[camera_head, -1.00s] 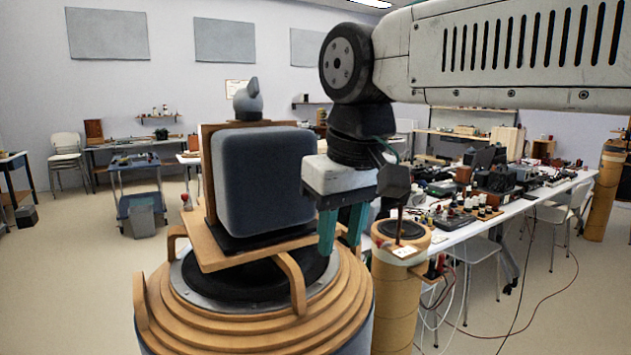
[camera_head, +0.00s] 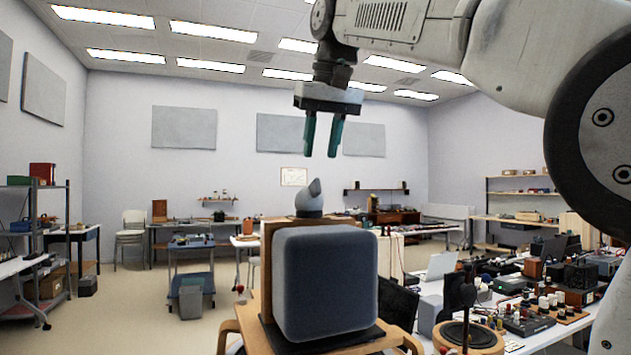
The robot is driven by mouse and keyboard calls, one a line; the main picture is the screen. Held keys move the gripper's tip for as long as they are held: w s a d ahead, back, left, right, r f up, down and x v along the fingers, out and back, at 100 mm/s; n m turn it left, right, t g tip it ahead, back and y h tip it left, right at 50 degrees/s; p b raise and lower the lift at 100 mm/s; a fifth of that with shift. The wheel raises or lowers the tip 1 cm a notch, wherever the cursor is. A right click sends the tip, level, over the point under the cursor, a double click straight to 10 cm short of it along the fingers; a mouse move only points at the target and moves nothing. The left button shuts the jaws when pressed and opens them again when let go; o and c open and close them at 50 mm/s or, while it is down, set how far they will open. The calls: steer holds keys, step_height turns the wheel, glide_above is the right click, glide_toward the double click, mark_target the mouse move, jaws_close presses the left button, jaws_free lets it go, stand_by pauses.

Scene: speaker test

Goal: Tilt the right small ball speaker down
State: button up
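A small grey ball speaker (camera_head: 309,199) with a pointed tip sits on top of a wood-backed speaker. Its tip points up and slightly right. It is the only such ball I can make out, so I cannot tell whether a left one exists. Below it is the big rounded dark-blue speaker front (camera_head: 325,280), standing upright on a dark base. My gripper (camera_head: 321,156) hangs in the picture above the ball, fingers down. Its two teal fingers are apart with nothing between them. They do not appear to touch the ball.
A wooden drum-like stand (camera_head: 470,338) with a round dark top is at the lower right. A white table (camera_head: 520,345) crowded with small devices runs along the right. A blue cart (camera_head: 190,262) and a shelf rack (camera_head: 38,245) stand behind at left. Open floor lies at left.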

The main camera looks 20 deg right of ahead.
mark_target(316, 180)
steer(key=x, duration=0.7)
steer(key=shift+f, duration=0.25)
jaws_close()
